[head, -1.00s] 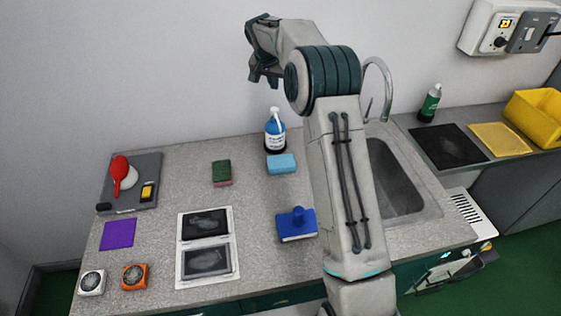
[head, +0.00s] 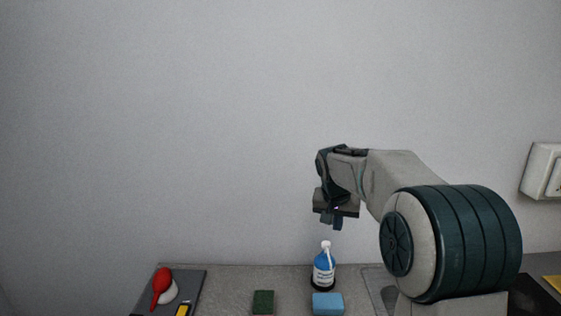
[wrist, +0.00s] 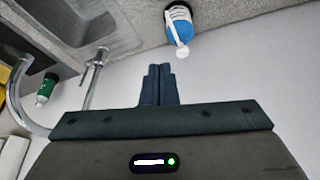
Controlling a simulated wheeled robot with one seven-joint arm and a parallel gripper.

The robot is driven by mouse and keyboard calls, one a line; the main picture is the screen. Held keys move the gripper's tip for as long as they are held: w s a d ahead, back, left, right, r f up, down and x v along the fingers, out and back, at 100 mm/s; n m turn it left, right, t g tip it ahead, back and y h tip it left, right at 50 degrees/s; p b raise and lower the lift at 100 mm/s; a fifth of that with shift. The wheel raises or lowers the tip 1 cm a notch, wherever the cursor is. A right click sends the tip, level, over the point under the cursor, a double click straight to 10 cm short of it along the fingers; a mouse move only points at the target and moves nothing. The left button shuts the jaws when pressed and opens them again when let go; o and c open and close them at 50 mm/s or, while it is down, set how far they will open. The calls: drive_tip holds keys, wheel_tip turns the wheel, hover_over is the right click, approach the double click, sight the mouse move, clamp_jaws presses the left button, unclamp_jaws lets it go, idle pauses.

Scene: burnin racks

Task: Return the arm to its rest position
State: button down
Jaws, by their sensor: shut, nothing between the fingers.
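My gripper (head: 337,222) is raised above the back of the counter, in front of the grey wall, with its fingers pointing down in the head view. In the wrist view its two dark fingers (wrist: 158,82) are together with nothing between them. The gripper touches nothing. A blue pump bottle (head: 323,268) stands on the counter below it. The same bottle shows near the top of the wrist view (wrist: 179,26).
A blue sponge (head: 328,303), a green sponge (head: 263,302) and a grey board (head: 190,288) with a red item (head: 161,286) lie on the counter (head: 230,280). The wrist view shows a curved faucet (wrist: 92,75), a sink (wrist: 90,22) and a green bottle (wrist: 46,87).

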drive_tip(key=s+f+n+y+b, duration=0.1)
drive_tip(key=s+f, duration=0.2)
drive_tip(key=s, duration=1.4)
drive_tip(key=s+f+n+b, duration=0.1)
drive_tip(key=s+f+n, duration=0.1)
drive_tip(key=s, duration=1.4)
drive_tip(key=shift+s+f+n+y+b, duration=0.3)
drive_tip(key=shift+s+f+y, duration=0.1)
drive_tip(key=shift+f, duration=0.35)
